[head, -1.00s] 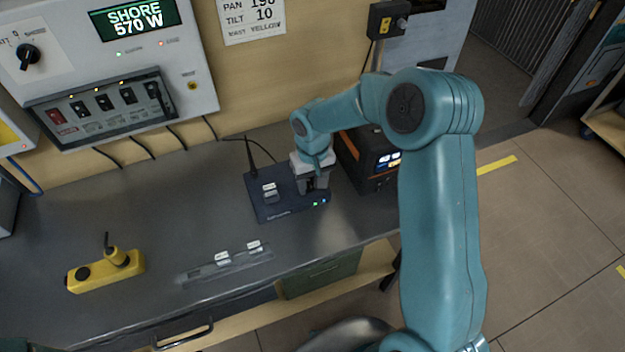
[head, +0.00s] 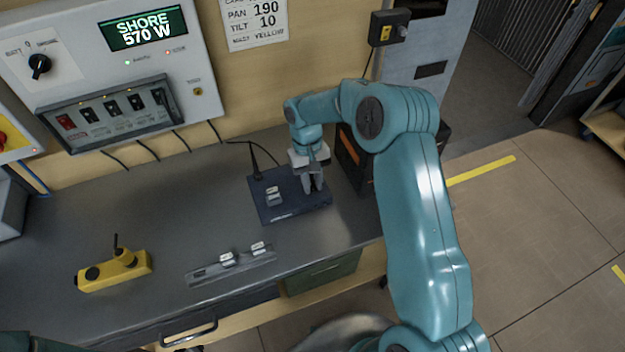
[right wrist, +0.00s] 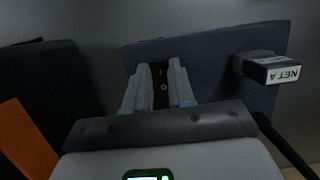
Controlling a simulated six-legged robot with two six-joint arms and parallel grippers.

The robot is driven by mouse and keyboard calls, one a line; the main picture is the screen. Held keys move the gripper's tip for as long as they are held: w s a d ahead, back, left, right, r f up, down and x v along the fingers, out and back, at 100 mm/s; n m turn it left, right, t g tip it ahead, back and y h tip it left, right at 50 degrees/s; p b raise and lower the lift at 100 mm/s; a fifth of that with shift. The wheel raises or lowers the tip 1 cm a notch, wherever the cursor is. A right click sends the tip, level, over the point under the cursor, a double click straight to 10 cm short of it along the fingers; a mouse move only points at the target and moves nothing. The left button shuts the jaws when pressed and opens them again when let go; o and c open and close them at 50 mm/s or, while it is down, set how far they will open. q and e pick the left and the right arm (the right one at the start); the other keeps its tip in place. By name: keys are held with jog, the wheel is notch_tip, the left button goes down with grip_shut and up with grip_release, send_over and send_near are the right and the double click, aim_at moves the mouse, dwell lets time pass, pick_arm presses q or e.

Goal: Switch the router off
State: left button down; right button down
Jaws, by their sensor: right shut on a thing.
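The router (head: 283,212) is a flat dark blue box on the grey bench, with a black antenna at its back left corner. It also shows in the right wrist view (right wrist: 215,45). My right gripper (head: 314,188) reaches down onto the router's right part. In the right wrist view its two pale fingers (right wrist: 160,92) are shut on a black switch (right wrist: 160,85) with I and O marks. Which way the switch is tipped, I cannot tell. No lit lamps show on the router's front edge. My left gripper is not in view.
A plug labelled NET A (right wrist: 275,70) sits at the router. A strip with two white-labelled plugs (head: 230,262) and a yellow control box (head: 113,272) lie on the bench. A black and orange unit (head: 352,160) stands close right of the router.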

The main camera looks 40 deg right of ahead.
jog(key=shift+r, duration=0.1)
jog(key=c, duration=1)
grip_release()
jog(key=shift+o, duration=0.2)
jog(key=shift+w, duration=0.1)
jog(key=b+v, duration=0.1)
jog(key=v, duration=1.5)
jog(key=shift+r, duration=0.2)
jog(key=shift+s, duration=0.25)
